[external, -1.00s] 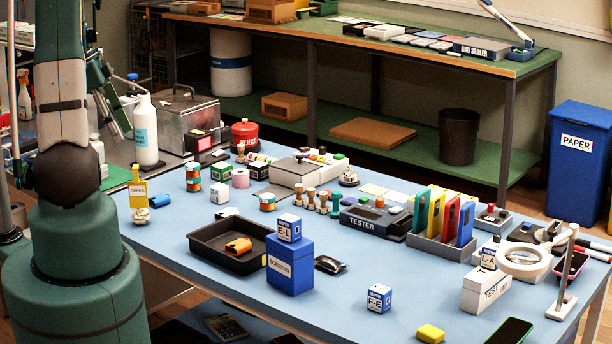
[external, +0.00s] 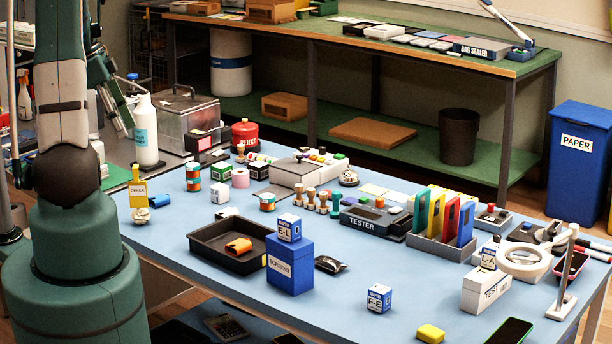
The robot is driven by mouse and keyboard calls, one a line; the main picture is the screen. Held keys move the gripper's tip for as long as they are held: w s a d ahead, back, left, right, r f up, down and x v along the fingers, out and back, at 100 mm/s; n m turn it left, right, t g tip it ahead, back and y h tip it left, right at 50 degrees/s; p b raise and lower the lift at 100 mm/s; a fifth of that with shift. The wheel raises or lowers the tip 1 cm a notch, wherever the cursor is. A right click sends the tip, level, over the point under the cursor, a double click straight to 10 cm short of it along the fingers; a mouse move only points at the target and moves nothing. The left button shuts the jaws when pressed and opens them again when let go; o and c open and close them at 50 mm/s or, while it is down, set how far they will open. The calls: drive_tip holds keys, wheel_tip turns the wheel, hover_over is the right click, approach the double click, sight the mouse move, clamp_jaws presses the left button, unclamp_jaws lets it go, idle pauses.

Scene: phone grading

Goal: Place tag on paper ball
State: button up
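A yellow tag marked CHECK (external: 138,194) stands upright at the table's left end. Its narrow yellow top points up. A small crumpled pale paper ball (external: 141,215) is directly below the tag's lower edge. The tag appears to rest on or against the ball; the exact contact is too small to tell. My arm stands at the left. The green end parts of my arm, where my gripper (external: 119,118) seems to be, show above and left of the tag, with a visible gap to it. Its fingers are too small and partly hidden by my arm to read.
A blue cylinder (external: 160,201) lies just right of the tag. Banded rolls (external: 193,178) and a white pump bottle (external: 146,130) stand behind. A black tray (external: 212,257) holding an orange item and a blue SCREENING box (external: 289,272) are further right. The table's left edge is close.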

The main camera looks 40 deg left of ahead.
drive_tip(key=w+d+r+n+y, duration=0.15)
drive_tip(key=d+r, duration=0.45)
drive_tip(key=d, duration=0.6)
drive_tip(key=w+d+r+n+y, duration=0.1)
drive_tip(key=w+d+r+n, duration=0.15)
drive_tip(key=d+r, duration=0.6)
drive_tip(key=s+d+n+t, duration=0.1)
drive_tip(key=s+d, duration=0.2)
drive_tip(key=d, duration=0.5)
drive_tip(key=s+d+r+n+t, duration=0.1)
drive_tip(key=s+d+n, duration=0.1)
drive_tip(key=d, duration=0.6)
drive_tip(key=s+d+r+n+t, duration=0.1)
drive_tip(key=s+d+t, duration=0.1)
drive_tip(key=d, duration=0.5)
drive_tip(key=shift+s+d+r+n+y, duration=0.25)
drive_tip(key=shift+s+d+n+y, duration=0.15)
drive_tip(key=shift+s, duration=0.45)
